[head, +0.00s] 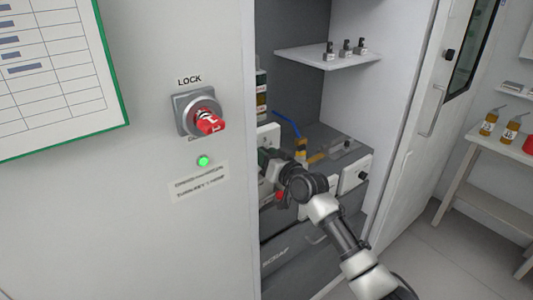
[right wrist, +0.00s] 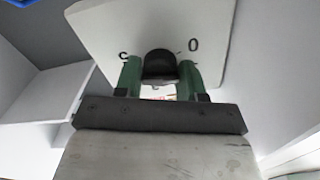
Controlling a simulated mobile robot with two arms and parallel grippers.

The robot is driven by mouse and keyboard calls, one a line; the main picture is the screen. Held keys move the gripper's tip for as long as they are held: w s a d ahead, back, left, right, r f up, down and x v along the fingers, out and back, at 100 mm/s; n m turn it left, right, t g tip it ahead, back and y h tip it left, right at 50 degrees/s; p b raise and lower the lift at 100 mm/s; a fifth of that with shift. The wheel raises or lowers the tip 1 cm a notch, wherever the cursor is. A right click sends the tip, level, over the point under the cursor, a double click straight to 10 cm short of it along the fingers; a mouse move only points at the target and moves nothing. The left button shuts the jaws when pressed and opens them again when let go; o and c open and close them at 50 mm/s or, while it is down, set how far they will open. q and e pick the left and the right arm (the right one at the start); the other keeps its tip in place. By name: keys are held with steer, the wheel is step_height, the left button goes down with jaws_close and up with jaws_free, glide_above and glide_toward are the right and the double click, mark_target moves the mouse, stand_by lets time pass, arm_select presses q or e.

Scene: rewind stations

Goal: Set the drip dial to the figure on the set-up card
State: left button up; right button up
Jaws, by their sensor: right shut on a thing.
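My right gripper (head: 268,158) reaches into the open cabinet in the head view. In the right wrist view its two green fingers (right wrist: 160,76) are closed on either side of a black knob (right wrist: 160,64). The knob sits on a white plate (right wrist: 110,25) with a mark like a "C" on its left and an "O" or "0" on its right. The plate also shows beside the gripper in the head view (head: 268,134). No drip-dial figure is readable. A green-framed chart (head: 50,75) is partly visible; I cannot tell whether it is the set-up card. My left gripper is out of view.
A second white plate with a black knob (head: 355,176) stands right of my right wrist. A red lock switch (head: 209,122) is on the cabinet front, above a green light (head: 203,161). A shelf (head: 318,59) with small black-topped pieces is above. Amber bottles (head: 489,122) stand at far right.

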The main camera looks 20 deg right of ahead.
steer(key=shift+m+p, duration=0.3)
steer(key=shift+m, duration=1)
steer(key=o, duration=0.9)
steer(key=b+v, duration=0.1)
steer(key=v, duration=1)
steer(key=shift+w, duration=0.1)
